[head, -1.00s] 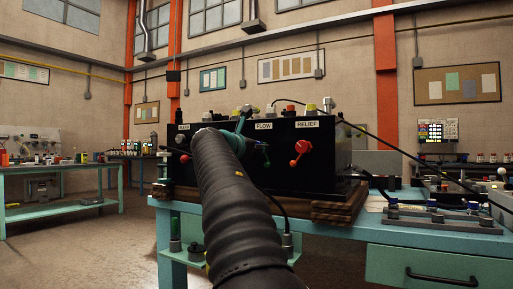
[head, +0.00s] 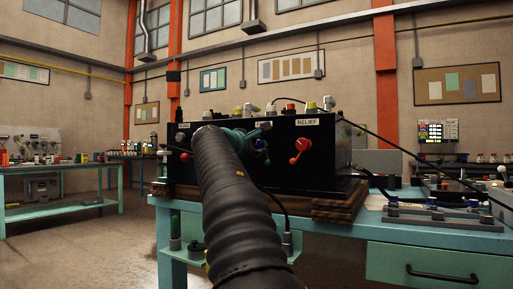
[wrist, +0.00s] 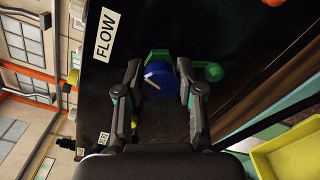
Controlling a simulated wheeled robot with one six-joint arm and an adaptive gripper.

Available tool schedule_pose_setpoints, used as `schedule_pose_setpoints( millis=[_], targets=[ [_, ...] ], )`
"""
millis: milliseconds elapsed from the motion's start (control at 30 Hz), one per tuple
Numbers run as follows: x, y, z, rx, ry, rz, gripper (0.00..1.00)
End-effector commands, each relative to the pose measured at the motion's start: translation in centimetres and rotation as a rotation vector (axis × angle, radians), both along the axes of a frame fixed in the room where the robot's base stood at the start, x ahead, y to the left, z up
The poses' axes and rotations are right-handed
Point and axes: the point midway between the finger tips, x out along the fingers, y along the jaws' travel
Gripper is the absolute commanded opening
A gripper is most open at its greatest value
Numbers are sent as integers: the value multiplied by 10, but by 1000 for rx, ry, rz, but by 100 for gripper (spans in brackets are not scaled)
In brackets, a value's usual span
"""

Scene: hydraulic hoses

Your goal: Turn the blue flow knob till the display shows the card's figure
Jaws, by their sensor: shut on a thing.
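The blue flow knob (wrist: 158,84) is between the fingers of my gripper (wrist: 160,78) in the wrist view, and the gripper is shut on it. A white pointer line shows on its face. The white FLOW label (wrist: 106,35) is beside it on the black panel. No readable display or card figure shows in either view.
The black box (head: 325,170) stands on a teal bench (head: 400,250). A red relief knob (head: 299,152) is right of my gripper. A green knob or lever (wrist: 212,72) is close beside the fingers. A yellow tray (wrist: 290,155) is at the wrist view's lower right. Hoses and fittings lie at right.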

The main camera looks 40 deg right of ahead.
Motion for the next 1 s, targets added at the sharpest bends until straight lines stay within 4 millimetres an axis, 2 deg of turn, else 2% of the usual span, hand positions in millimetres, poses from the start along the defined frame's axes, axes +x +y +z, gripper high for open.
schedule_pose_setpoints(
  millis=[500, 1000],
  targets=[
    [-1, -1, -2, 145, -354, -2, 2],
    [-1, -1, -1, 185, -447, -3, 2]
  ],
)
